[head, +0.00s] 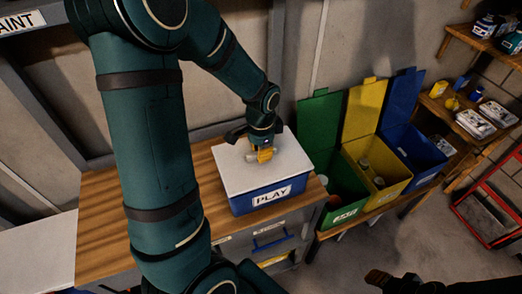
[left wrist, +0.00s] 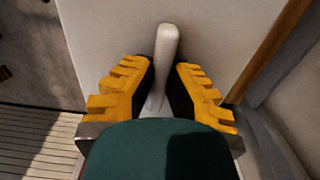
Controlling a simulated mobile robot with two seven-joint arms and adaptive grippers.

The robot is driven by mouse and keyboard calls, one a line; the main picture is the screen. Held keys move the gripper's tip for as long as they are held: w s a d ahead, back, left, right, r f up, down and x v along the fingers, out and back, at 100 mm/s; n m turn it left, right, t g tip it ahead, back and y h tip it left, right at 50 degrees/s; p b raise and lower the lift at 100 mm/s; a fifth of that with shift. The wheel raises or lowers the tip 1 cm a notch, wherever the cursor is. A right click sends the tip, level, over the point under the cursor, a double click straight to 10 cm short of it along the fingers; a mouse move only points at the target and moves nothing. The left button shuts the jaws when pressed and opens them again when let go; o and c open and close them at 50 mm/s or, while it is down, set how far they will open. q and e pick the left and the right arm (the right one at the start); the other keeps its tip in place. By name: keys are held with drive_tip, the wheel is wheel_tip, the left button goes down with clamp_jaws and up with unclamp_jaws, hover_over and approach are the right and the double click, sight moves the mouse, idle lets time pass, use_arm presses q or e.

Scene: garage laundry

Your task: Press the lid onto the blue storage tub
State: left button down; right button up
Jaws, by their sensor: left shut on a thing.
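The blue storage tub (head: 240,204), labelled PLAY, stands on the wooden worktop in the head view. A flat white lid (head: 231,176) lies over its top; I cannot tell whether its rim is fully seated. My left gripper (head: 263,155) is over the lid, shut on the lid's pale upright handle (head: 250,158). In the left wrist view the handle (left wrist: 167,48) stands between the yellow-padded fingers (left wrist: 162,88), with the lid (left wrist: 110,30) behind it. My right gripper (head: 377,278) shows dimly at the bottom right, away from the tub; its jaws are unclear.
The wooden worktop (head: 105,215) is bare left of the tub. Green (head: 345,196), yellow (head: 378,180) and blue (head: 415,150) open-lidded bins stand right of it. Shelves with small goods (head: 470,120) and a red frame (head: 490,210) are at the far right.

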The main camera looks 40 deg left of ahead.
use_arm(q)
drive_tip(key=shift+f, duration=0.1)
idle(0.3)
drive_tip(key=shift+c, duration=2.3)
unclamp_jaws()
drive_tip(key=shift+r+p, duration=2.6)
drive_tip(key=shift+r, duration=0.95)
clamp_jaws()
